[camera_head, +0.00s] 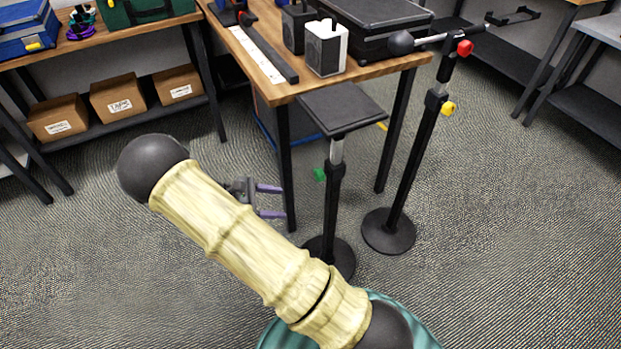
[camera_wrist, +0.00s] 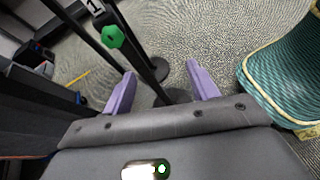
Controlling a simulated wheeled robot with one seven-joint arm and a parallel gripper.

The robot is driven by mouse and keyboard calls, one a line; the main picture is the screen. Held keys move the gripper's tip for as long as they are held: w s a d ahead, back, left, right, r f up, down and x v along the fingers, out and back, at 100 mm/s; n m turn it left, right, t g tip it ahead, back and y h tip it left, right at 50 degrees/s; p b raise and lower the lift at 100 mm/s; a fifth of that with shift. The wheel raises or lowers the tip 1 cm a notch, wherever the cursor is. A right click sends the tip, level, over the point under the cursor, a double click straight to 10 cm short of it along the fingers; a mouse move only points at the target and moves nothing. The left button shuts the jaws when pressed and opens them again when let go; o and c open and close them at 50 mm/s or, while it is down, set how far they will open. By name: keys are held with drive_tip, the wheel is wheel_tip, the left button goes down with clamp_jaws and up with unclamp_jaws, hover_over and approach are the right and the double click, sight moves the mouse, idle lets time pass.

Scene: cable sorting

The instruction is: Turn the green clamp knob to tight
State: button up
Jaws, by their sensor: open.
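The green clamp knob (camera_head: 319,174) is on the side of a black stand with a flat square top (camera_head: 341,107), in front of the wooden table. In the wrist view the green knob (camera_wrist: 113,36) shows at the upper left, ahead of my fingers and left of the middle. My gripper (camera_head: 270,201) has two purple fingers and is to the left of the stand in the head view. In the wrist view my gripper (camera_wrist: 160,90) is open with nothing between its fingers, and is apart from the knob. My arm hides part of the stand's base.
A second stand (camera_head: 409,170) with red and yellow knobs is at the right. The wooden table (camera_head: 277,92) bears a black case (camera_head: 376,24) and a white speaker-like box (camera_head: 326,47); its front leg is close behind my gripper. Open carpet (camera_head: 500,230) lies at the right.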

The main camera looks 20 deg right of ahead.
sight(315, 177)
drive_tip(key=w+a+f+n+t+h, duration=0.1)
drive_tip(key=w+a+n+t+h, duration=0.2)
drive_tip(key=w+a+n+h, duration=0.1)
drive_tip(key=shift+a+f+t+h, duration=0.2)
drive_tip(key=shift+f+t+h, duration=0.15)
drive_tip(key=shift+h, duration=0.35)
drive_tip(key=shift+w+d, duration=0.1)
drive_tip(key=d, duration=0.5)
drive_tip(key=d+b, duration=0.1)
drive_tip(key=d, duration=1.1)
drive_tip(key=shift+w+d+b, duration=0.15)
drive_tip(key=shift+w+b, duration=0.15)
drive_tip(key=shift+b, duration=0.05)
drive_tip(key=shift+c, duration=0.2)
